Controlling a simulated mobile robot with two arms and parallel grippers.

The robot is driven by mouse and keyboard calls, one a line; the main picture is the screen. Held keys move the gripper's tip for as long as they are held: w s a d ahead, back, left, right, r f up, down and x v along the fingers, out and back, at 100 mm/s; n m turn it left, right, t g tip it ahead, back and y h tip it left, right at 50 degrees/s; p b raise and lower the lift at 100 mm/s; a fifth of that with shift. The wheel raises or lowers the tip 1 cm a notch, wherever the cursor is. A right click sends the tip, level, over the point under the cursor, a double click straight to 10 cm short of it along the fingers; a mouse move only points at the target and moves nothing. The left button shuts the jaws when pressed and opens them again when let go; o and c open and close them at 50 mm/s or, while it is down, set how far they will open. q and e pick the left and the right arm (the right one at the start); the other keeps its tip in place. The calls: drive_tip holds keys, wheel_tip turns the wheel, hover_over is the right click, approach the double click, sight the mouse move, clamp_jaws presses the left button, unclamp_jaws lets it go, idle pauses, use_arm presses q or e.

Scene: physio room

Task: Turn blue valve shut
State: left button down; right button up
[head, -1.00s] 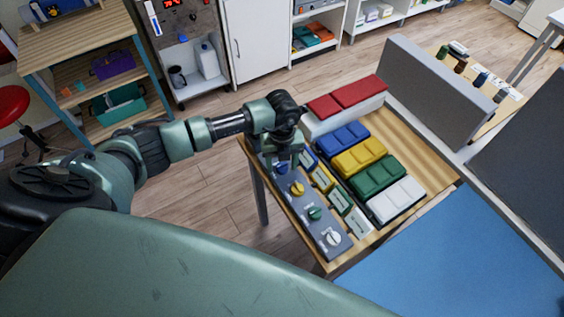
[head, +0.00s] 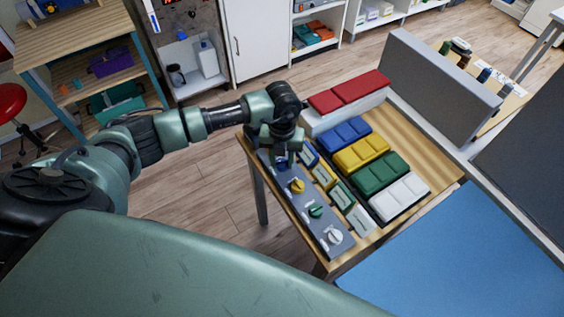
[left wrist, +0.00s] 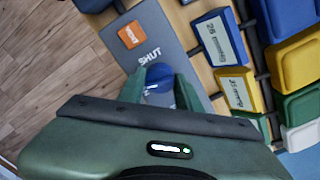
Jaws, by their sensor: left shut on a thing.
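The blue valve (left wrist: 160,76) is a round knob on a grey panel (left wrist: 165,30). In the left wrist view it sits between the two fingers of my left gripper (left wrist: 160,95), which is shut on it. The word SHUT is printed on the panel just above the knob, with an orange label (left wrist: 131,35) farther up. In the head view the left gripper (head: 278,156) is at the far end of the panel and mostly hides the blue valve. How far the valve is turned is hard to tell. My right gripper is not in view.
Yellow (head: 297,186), green (head: 316,210) and white (head: 335,236) valves line the same panel. Beside them on the wooden table are labelled blocks and blue, yellow, green and white pads (head: 399,197). A red-topped box (head: 349,92) and a grey upright board (head: 437,90) stand behind.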

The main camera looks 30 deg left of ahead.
sight(282, 161)
use_arm(q)
drive_tip(key=m+b, duration=0.3)
drive_tip(key=shift+f+m, duration=0.15)
drive_tip(key=shift+m, duration=0.25)
drive_tip(key=m+b, duration=0.7)
drive_tip(key=shift+r+m+b, duration=0.2)
drive_tip(key=shift+m+b, duration=1.3)
drive_tip(key=shift+m, duration=0.3)
drive_tip(key=c, duration=1)
unclamp_jaws()
wheel_tip(282, 161, up, 8)
drive_tip(key=shift+f+b, duration=0.1)
drive_tip(key=shift+b, duration=0.45)
